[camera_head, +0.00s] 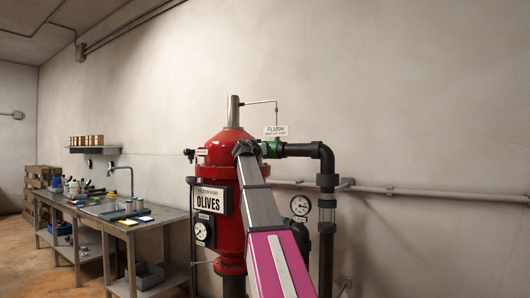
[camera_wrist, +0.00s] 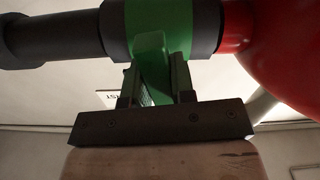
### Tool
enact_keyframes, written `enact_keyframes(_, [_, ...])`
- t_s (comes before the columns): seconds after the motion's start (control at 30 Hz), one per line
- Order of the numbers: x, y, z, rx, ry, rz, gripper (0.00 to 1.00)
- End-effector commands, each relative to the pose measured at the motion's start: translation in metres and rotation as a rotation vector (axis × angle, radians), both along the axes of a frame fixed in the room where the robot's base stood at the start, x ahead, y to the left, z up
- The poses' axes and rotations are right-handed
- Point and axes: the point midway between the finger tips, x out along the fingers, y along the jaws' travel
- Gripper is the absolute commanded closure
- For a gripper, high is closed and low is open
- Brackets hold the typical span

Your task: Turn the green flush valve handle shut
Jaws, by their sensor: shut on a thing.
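The green flush valve (camera_head: 273,149) sits on the dark pipe right of the red filter tank, under a FLUSH sign (camera_head: 276,130). In the wrist view its green body (camera_wrist: 160,22) fills the top, between dark pipe fittings. The green handle (camera_wrist: 152,62) sticks out from the body toward me. My gripper (camera_wrist: 157,82) is shut on this handle, a finger on each side of it. In the head view my gripper (camera_head: 246,148) is at the valve's left, in front of the tank; the handle is hidden there.
The red tank (camera_head: 228,240) is close beside my gripper; it also shows at right in the wrist view (camera_wrist: 285,50). A black pipe (camera_head: 326,230) drops at right, near a gauge (camera_head: 300,206). A cluttered workbench (camera_head: 130,225) stands at left.

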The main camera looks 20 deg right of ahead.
Motion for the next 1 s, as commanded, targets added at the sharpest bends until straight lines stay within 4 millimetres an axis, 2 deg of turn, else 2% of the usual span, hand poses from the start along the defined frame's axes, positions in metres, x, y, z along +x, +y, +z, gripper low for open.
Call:
enact_keyframes(0.3, [-0.0002, 0.0002, -0.0005, 0.076, -0.096, 0.0, 1.0])
enact_keyframes(0.87, [-0.0003, 0.0001, -0.0004, 0.091, -0.115, 0.0, 1.0])
enact_keyframes(0.9, [-0.0003, 0.0001, -0.0004, 0.091, -0.115, 0.0, 0.64])
enact_keyframes(0.93, [-0.0003, 0.0001, -0.0004, 0.091, -0.115, 0.0, 0.54])
enact_keyframes(1.0, [-0.0002, 0.0001, -0.0004, 0.091, -0.115, 0.0, 0.52])
